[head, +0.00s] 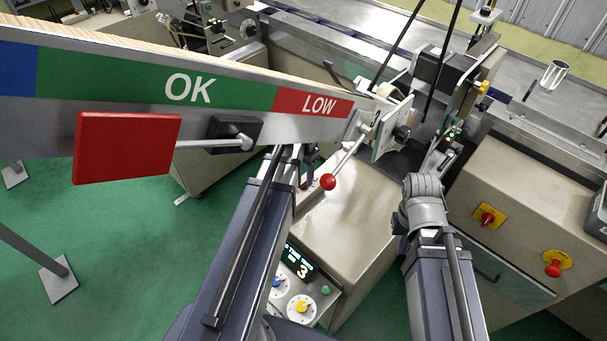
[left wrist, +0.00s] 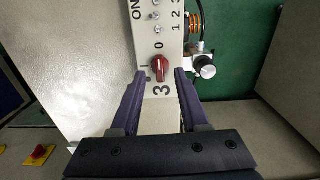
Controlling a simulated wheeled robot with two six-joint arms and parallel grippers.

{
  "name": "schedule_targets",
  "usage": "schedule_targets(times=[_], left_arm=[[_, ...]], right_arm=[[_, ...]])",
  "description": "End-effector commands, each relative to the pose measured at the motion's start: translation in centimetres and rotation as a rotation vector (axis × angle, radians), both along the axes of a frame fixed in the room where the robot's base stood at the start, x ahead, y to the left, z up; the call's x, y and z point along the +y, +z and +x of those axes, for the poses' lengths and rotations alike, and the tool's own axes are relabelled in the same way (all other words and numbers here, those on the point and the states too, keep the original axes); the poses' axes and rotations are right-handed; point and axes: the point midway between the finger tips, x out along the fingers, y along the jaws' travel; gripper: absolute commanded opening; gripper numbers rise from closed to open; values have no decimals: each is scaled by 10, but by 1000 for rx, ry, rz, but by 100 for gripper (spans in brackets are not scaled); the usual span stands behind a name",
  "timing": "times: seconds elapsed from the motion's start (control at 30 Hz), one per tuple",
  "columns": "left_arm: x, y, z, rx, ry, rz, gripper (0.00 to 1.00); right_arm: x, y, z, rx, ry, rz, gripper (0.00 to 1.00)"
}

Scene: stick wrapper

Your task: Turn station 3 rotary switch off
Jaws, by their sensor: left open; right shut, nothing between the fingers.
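The station 3 rotary switch is a red knob (left wrist: 160,68) on a pale panel (left wrist: 161,121) in the left wrist view. A black "3" is printed just below it and a "0" above it. A small mark lies to its left. I cannot tell which mark the knob points at. My left gripper (left wrist: 159,72) is open. In that view its two purple fingertips lie on either side of the knob, with a gap showing on both sides. I see no contact.
A gauge bar (head: 232,126) with "OK" and "LOW" and a red plate (head: 127,147) crosses the upper left. Yellow-backed red knobs (head: 488,216) are on the right cabinet. A black-knobbed fitting (left wrist: 204,67) stands beside the switch panel.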

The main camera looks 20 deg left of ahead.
Motion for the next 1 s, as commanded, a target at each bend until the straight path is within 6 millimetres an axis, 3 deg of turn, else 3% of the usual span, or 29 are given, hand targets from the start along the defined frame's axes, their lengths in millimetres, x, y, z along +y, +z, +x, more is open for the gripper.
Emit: schedule_targets(times=[0.1, 0.4, 1.0], left_arm=[[0, 22, 0, 0, 0, 0, 45], [0, 57, 0, 0, 0, 0, 45], [0, 58, 0, 0, 0, 0, 45]], right_arm=[[0, 23, 0, 0, 0, 0, 0], [0, 57, 0, 0, 0, 0, 0], [0, 58, 0, 0, 0, 0, 0]])
